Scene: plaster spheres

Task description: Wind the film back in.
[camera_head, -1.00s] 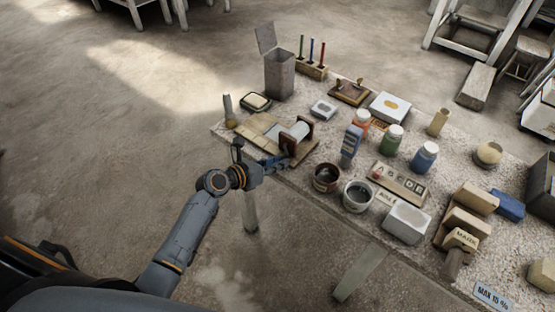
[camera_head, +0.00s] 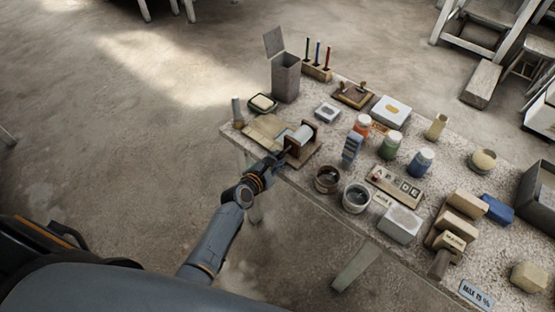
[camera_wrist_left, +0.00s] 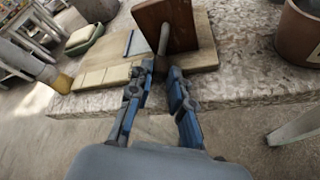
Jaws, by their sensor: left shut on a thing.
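The film winder stands at the table's near left edge, a white roll (camera_head: 302,134) between dark brown end plates on a wooden board (camera_head: 262,132). In the left wrist view one brown plate (camera_wrist_left: 178,22) stands upright, with a short grey crank handle (camera_wrist_left: 163,40) sticking out toward me. A pale sheet, seemingly the film (camera_wrist_left: 138,43), lies flat to the left of the plate. My left gripper (camera_head: 279,161) is at the winder's near side. In the wrist view its blue fingers (camera_wrist_left: 162,72) are closed around the handle's near end. The right gripper is not in view.
A brown pot (camera_head: 327,180) and a grey pot (camera_head: 356,197) stand right of the winder. A blue block stack (camera_head: 352,147), jars and a lettered tray (camera_head: 396,186) crowd the table beyond. A tall open bin (camera_head: 286,78) stands behind. The floor to the left is clear.

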